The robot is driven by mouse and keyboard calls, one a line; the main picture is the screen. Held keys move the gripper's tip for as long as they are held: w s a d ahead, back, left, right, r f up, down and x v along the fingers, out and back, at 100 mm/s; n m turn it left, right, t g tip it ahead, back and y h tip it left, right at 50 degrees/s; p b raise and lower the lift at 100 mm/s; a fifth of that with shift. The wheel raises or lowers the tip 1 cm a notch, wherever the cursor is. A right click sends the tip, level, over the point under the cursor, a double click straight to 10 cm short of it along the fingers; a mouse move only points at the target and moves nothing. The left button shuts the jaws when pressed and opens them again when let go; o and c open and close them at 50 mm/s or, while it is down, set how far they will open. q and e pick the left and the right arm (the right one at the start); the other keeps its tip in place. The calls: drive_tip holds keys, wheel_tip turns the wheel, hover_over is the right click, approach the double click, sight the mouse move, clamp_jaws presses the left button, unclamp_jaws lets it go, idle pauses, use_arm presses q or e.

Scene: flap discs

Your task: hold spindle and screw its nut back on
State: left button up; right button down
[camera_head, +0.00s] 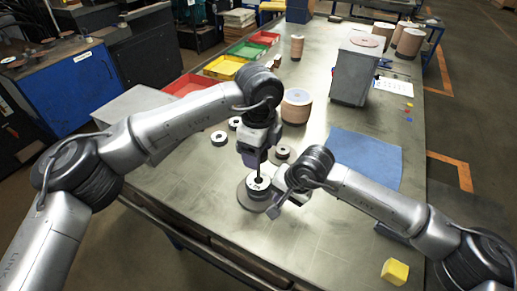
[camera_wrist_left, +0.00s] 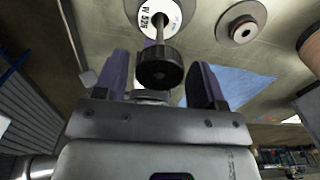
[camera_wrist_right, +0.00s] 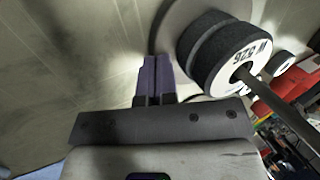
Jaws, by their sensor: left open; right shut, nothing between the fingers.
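The spindle (camera_head: 259,171) stands upright on the table, its thin rod rising from dark discs with a white label (camera_head: 258,184). The rod (camera_wrist_right: 290,115) and disc stack (camera_wrist_right: 212,48) also show in the right wrist view. A dark knurled nut (camera_wrist_left: 160,68) sits at the rod's upper end, between the fingers of my left gripper (camera_head: 255,158). The left fingers are open, with a gap visible on both sides of the nut. How far the nut is threaded cannot be told. My right gripper (camera_wrist_right: 157,62) is shut and empty, low beside the disc stack.
Several loose discs (camera_head: 218,138) lie left and behind. A tan disc stack (camera_head: 296,106), grey box (camera_head: 355,75) and colored bins (camera_head: 222,67) stand farther back. A blue mat (camera_head: 366,155) lies right, a yellow block (camera_head: 395,271) at the front right. The front table is clear.

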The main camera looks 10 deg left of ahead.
use_arm(q)
drive_tip(key=shift+n, duration=0.6)
drive_tip(key=shift+r, duration=0.1)
drive_tip(key=shift+c, duration=0.3)
drive_tip(key=c, duration=0.6)
drive_tip(key=m, duration=1.3)
drive_tip(key=shift+m, duration=0.4)
drive_tip(key=m, duration=0.8)
drive_tip(key=shift+f, duration=0.2)
drive_tip(key=m, duration=0.7)
